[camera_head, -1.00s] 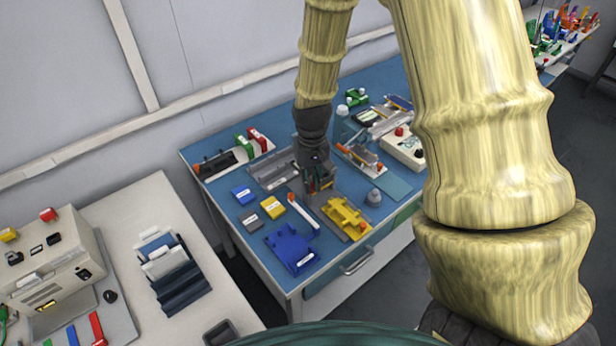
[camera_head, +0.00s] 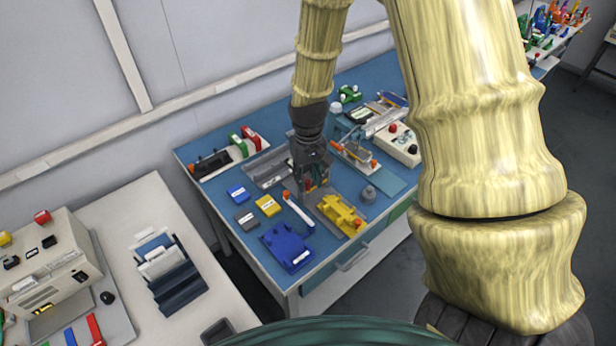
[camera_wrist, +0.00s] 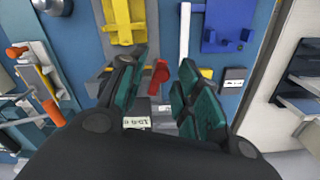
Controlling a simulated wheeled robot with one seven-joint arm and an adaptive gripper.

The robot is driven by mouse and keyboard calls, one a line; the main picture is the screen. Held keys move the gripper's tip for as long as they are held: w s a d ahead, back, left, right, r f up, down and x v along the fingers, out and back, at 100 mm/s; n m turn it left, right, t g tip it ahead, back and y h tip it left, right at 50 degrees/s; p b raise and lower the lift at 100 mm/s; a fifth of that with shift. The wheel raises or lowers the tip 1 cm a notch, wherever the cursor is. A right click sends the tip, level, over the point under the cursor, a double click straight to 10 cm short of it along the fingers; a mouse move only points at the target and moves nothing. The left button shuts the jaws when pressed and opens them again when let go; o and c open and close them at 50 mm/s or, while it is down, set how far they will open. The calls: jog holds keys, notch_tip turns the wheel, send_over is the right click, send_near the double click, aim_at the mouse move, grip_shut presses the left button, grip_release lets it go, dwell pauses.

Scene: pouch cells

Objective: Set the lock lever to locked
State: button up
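My gripper (camera_head: 310,182) points down over the blue bench in the head view, just behind a yellow fixture (camera_head: 341,213). In the wrist view its two green-padded fingers (camera_wrist: 158,88) are apart. A small red lever-like part (camera_wrist: 159,76) shows in the gap between them, over a grey base. It looks like the lock lever, but its setting cannot be read. I cannot tell whether either finger touches it. The fingers hide part of the base. In the head view the gripper mostly covers this spot.
A white bar with an orange end (camera_head: 297,212), a blue fixture (camera_head: 287,247) and yellow (camera_head: 268,206), blue (camera_head: 238,194) and grey (camera_head: 247,219) blocks lie nearby. A fixture with orange knobs (camera_head: 357,155) stands to the right. A white table (camera_head: 135,215) is at left.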

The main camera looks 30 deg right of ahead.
aim_at(309, 181)
dwell(0.3)
notch_tip(309, 181, up, 12)
dwell(0.8)
jog(key=shift+s, duration=0.1)
dwell(0.4)
